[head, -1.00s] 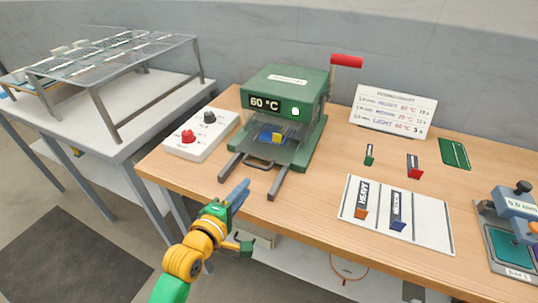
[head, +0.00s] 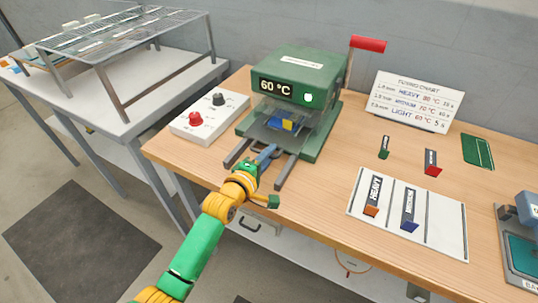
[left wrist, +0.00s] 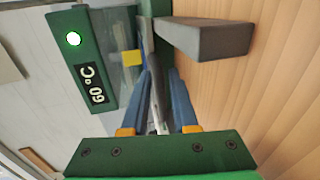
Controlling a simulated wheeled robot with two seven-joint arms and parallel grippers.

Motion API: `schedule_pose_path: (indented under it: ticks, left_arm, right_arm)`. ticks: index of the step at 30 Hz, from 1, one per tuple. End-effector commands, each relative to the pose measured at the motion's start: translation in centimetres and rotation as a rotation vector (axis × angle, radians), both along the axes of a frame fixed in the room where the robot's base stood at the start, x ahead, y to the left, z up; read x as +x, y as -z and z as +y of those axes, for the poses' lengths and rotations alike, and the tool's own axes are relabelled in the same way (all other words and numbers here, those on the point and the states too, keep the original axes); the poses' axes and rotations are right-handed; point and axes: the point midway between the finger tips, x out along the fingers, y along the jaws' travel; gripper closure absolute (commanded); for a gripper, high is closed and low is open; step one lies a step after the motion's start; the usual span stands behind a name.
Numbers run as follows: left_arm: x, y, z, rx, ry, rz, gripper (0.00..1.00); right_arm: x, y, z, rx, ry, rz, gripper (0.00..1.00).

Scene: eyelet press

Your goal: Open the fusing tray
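The fusing tray (head: 272,134) lies low in the front opening of the green press (head: 298,68), on two grey rails. A blue piece with a yellow part (head: 288,125) is on it. My left gripper (head: 265,155) is at the tray's front, between the rails, and hides most of its handle. In the left wrist view my blue fingers (left wrist: 163,88) are apart, with the tray's front edge or handle (left wrist: 157,118) between them. I cannot tell whether they touch it. My right gripper is not in view.
A control box (head: 208,117) with red and black knobs stands left of the press. A red lever (head: 368,44) is at its right. A white mat (head: 440,222) with labelled pieces lies to the right. A grey rail (left wrist: 205,38) runs close beside my left fingers.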

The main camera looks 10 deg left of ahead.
Motion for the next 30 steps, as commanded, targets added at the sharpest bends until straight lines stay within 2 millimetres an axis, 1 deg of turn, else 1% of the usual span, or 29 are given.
schedule_pose_path:
  ticks: [3,4,5,6,7,30]
  left_arm:
    - [-0.02,-0.01,0.01,0.000,0.000,0.000,0.73]
    - [-0.02,-0.01,0.01,0.000,0.000,0.000,0.78]
    - [-0.02,0.00,0.01,0.000,0.000,0.000,0.86]
    - [-0.02,0.00,0.01,0.000,0.000,0.000,0.97]
    - [-0.02,0.00,0.01,0.000,0.000,0.000,1.00]
    - [-0.03,-0.01,0.02,0.000,0.000,0.000,1.00]
  right_arm:
    - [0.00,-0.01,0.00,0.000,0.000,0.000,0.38]
    - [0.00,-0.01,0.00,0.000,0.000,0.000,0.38]
    - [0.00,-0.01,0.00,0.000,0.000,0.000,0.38]
    - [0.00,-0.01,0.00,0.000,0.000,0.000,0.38]
    - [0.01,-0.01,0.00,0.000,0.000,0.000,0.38]
    - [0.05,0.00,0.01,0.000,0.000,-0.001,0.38]
